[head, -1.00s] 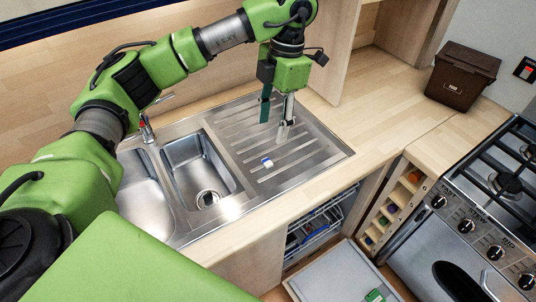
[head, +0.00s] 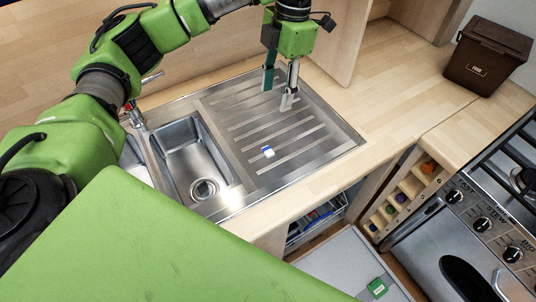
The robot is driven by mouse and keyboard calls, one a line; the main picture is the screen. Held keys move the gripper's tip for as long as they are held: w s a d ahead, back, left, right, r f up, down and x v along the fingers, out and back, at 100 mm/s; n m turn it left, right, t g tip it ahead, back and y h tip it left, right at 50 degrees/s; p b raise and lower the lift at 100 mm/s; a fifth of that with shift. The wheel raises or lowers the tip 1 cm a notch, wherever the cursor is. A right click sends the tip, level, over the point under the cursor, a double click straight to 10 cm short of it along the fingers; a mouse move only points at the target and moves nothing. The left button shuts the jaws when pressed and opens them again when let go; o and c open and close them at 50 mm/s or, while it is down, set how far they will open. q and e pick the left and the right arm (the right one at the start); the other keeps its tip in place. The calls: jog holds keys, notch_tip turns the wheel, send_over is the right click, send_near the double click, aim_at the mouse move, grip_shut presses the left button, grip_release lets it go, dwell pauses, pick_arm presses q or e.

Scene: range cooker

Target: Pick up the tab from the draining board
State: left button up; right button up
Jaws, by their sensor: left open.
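The tab (head: 268,152) is a small white and blue piece lying on the ridged metal draining board (head: 330,143), right of the sink bowl. My left gripper (head: 277,98) is open and points down above the far part of the draining board. It is empty, and its fingertips are farther back than the tab and apart from it. My right gripper is not in view.
The sink bowl (head: 192,162) and tap (head: 133,112) lie left of the board. A brown bin (head: 486,57) stands on the worktop (head: 405,85) at the back right. An open dishwasher door (head: 335,268) holds a green tablet box (head: 377,288). The cooker (head: 470,245) is at the right.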

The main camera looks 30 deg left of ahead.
pick_arm(q)
notch_tip(320, 180, down, 6)
jog(key=b, duration=0.5)
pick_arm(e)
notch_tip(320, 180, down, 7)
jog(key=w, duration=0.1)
pick_arm(q)
jog(key=p, duration=0.1)
send_over(268, 150)
jog(key=f, duration=0.9)
jog(key=shift+w+d+f, duration=0.15)
jog(key=shift+w+d, duration=0.15)
jog(key=shift+d, duration=0.05)
jog(key=f+p, duration=0.2)
jog(key=f, duration=0.1)
jog(key=f+p, duration=0.1)
jog(key=shift+s+a+f, duration=0.2)
jog(key=shift+a+f, duration=0.1)
jog(key=shift+f, duration=0.4)
jog(key=c, duration=0.9)
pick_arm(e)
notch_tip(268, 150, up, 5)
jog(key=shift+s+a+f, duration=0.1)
